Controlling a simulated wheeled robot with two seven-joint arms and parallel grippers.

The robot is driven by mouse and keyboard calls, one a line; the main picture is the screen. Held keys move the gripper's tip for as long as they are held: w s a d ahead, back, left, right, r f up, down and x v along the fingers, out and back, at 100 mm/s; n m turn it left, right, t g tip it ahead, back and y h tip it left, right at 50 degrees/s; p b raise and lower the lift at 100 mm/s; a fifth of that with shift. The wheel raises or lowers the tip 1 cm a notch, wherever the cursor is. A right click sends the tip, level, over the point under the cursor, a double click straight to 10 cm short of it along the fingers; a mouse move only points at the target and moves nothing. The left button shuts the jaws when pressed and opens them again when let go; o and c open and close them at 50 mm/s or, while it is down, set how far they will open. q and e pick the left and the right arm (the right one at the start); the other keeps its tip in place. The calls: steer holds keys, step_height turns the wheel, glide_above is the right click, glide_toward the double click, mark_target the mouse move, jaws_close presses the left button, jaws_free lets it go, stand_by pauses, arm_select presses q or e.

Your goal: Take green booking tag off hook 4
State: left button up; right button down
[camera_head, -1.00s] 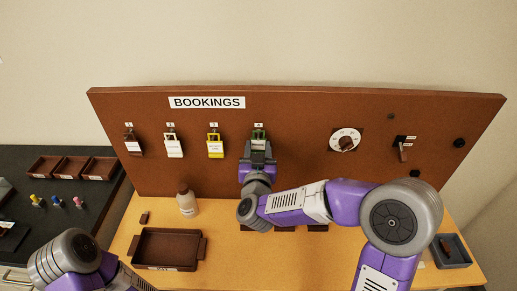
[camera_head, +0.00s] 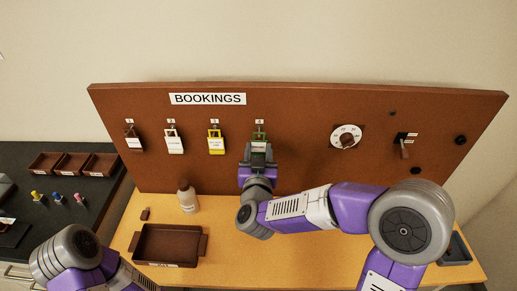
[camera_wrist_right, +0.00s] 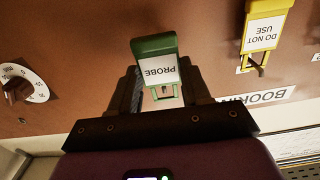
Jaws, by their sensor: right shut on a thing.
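The green booking tag (camera_head: 260,148) is below the number 4 label on the brown board in the head view. In the wrist view the tag (camera_wrist_right: 155,44) has a green bar and a white face reading PROBE. My right gripper (camera_head: 258,160) is shut on its lower part, and the wrist view shows the fingers (camera_wrist_right: 163,88) on both sides of it. Whether the tag still touches hook 4 is hidden. My left arm shows at the lower left, but its gripper is out of view.
Brown (camera_head: 133,139), white (camera_head: 174,141) and yellow (camera_head: 216,141) tags hang on the board to the left. A dial (camera_head: 346,137) and a lever (camera_head: 404,149) are to the right. A bottle (camera_head: 188,200) and brown tray (camera_head: 136,246) stand on the table below.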

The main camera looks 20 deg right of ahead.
steer(key=shift+b+v, duration=0.35)
steer(key=shift+v, duration=2.55)
